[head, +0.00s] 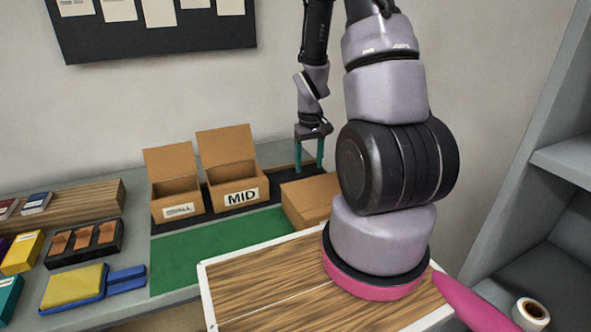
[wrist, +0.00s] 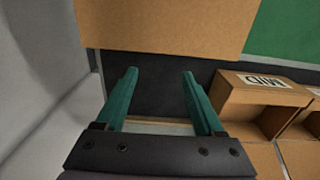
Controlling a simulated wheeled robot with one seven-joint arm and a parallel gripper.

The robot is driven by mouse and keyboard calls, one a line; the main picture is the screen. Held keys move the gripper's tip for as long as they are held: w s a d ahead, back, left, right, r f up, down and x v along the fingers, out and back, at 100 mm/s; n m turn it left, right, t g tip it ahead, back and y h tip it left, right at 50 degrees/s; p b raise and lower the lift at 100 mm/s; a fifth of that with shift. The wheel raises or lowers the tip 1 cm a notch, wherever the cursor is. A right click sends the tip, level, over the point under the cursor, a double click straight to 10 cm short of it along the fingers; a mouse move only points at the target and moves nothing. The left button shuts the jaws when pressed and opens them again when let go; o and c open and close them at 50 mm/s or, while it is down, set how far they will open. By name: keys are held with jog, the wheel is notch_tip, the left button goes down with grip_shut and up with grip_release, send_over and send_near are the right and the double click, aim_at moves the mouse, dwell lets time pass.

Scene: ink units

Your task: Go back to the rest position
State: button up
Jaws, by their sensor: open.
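My gripper (head: 309,155) has teal fingers and hangs pointing down at the back of the counter, to the right of the box labelled MID. It is open with nothing between its fingers. In the wrist view the open gripper (wrist: 160,95) shows dark mat and a strip of wall or counter edge between the fingers. A closed brown cardboard box (head: 308,200) lies in front of the gripper, partly hidden by my arm. It also fills the top of the wrist view (wrist: 165,25), apart from the fingertips as far as I can tell.
The open MID box (head: 238,193) and a smaller-looking open box (head: 177,200) stand left of the gripper on a dark mat. A green mat (head: 215,246) lies in front. Yellow, blue and black items sit at left. A grey shelf (head: 540,170) stands at right.

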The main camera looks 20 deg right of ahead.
dwell(0.4)
jog(key=s+a+r+m+t, duration=0.1)
jog(key=a+r+m+t, duration=0.2)
jog(key=r, duration=1.6)
jog(key=s+a+r+t+y, duration=0.1)
jog(key=s+a+r+t, duration=0.1)
jog(key=s+r, duration=0.4)
jog(key=s+a+r+m+t+y, duration=0.1)
jog(key=s+a+r, duration=0.4)
jog(key=r, duration=0.5)
jog(key=shift+s+t, duration=0.45)
jog(key=shift+t, duration=0.05)
jog(key=shift+a, duration=0.1)
